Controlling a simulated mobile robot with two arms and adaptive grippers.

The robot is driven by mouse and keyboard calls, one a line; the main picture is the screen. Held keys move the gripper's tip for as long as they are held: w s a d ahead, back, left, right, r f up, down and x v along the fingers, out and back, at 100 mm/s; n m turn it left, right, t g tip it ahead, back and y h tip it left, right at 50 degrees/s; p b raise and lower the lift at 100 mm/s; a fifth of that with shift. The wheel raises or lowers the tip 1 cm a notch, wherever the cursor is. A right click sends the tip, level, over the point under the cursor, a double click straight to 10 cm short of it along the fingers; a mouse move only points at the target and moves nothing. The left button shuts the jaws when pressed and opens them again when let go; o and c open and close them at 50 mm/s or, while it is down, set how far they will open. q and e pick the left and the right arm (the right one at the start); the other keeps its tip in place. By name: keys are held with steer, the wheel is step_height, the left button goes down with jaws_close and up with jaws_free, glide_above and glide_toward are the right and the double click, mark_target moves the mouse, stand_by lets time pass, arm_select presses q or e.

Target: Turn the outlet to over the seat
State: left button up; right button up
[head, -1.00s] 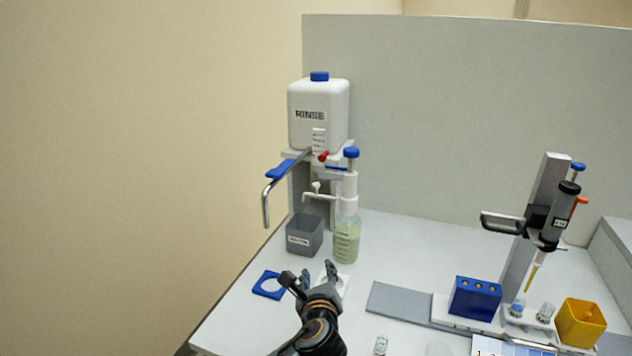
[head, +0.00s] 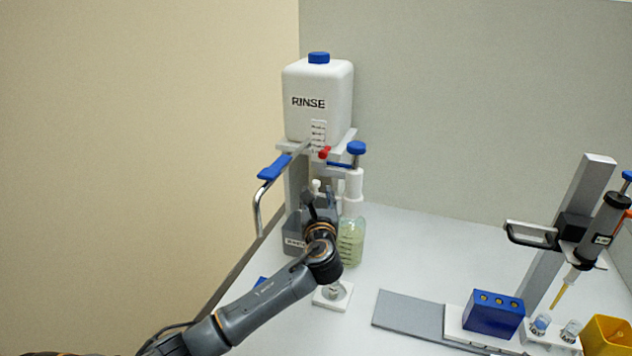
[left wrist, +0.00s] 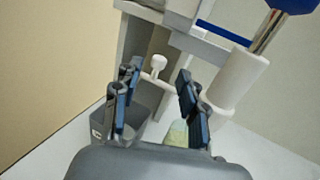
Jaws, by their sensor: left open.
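A white outlet tube with an upright knob (left wrist: 158,66) runs sideways from the white pump head (head: 353,190) of the green-liquid bottle (head: 350,242). My left gripper (head: 319,197) is in front of the rinse stand. In the left wrist view its open fingers (left wrist: 159,72) stand either side of the knob in the picture; contact cannot be told. A white square seat (head: 333,297) lies on the bench below my left wrist, with a small clear round thing on it. The outlet's end is largely hidden in the head view. My right gripper is not in view.
The white RINSE tank (head: 318,98) stands behind, with a blue-handled metal spout (head: 258,212) at left. A grey bin (head: 293,240) is partly behind my gripper. A blue square piece (head: 261,282) is mostly hidden. A blue block (head: 493,314) and pipette stand (head: 570,235) are right.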

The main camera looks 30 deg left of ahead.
mark_target(316, 184)
arm_select(q)
steer(key=x, duration=0.5)
steer(key=shift+w+a, duration=0.4)
steer(key=shift+w, duration=0.05)
steer(key=shift+w+a, duration=0.1)
steer(key=shift+w, duration=0.05)
steer(key=shift+c, duration=0.3)
jaws_close()
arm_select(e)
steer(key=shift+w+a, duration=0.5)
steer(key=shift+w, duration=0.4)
